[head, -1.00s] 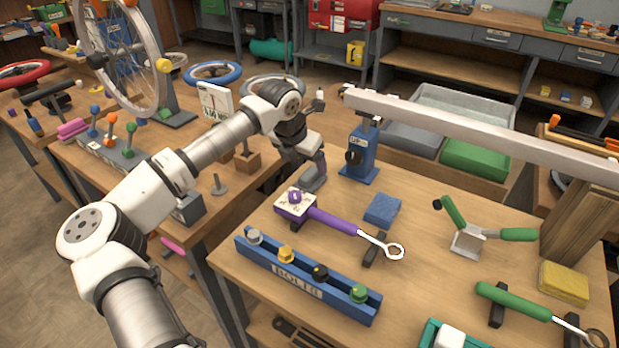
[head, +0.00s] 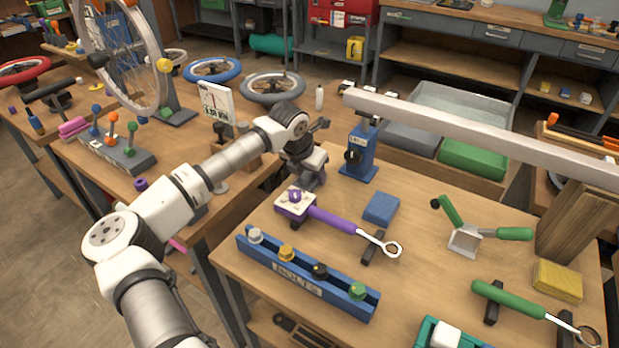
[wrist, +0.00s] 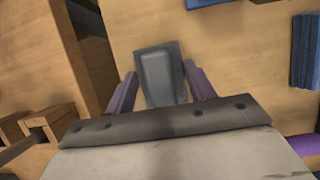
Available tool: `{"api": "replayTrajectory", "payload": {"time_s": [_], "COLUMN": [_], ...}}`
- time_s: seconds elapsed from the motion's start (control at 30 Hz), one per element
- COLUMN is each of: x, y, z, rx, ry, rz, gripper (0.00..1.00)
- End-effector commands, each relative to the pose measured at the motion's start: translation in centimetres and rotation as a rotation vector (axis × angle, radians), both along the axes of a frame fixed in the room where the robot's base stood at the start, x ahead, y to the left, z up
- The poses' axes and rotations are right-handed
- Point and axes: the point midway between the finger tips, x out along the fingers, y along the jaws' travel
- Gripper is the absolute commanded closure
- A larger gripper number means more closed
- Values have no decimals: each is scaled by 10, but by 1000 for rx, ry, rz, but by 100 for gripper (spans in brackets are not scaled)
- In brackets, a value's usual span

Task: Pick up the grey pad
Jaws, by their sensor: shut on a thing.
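In the head view my gripper (head: 312,180) points down at the back left of the near workbench, behind the purple-handled tool. There the pad is mostly hidden by the gripper. I cannot tell whether the pad still touches the bench top.
The workbench (head: 420,200) holds a blue block (head: 381,208), a purple-handled wrench (head: 332,220), a blue bolt rack (head: 305,279) and a blue clamp stand (head: 360,155) close to my gripper. A long pale beam (head: 480,135) crosses above the back. A gap separates this bench from the left one.

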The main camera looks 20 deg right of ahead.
Motion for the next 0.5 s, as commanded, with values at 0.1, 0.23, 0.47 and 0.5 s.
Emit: {"api": "replayTrajectory", "payload": {"time_s": [0.1, 0.23, 0.47, 0.5], "x": [0, 0, 1, 1], "y": [0, 0, 0, 0], "z": [0, 1, 13, 18], "rx": [-1, -1, 1, 1], "ry": [-1, -1, -3, -3], "rz": [0, 0, 0, 0], "gripper": [69, 69, 69, 69]}}
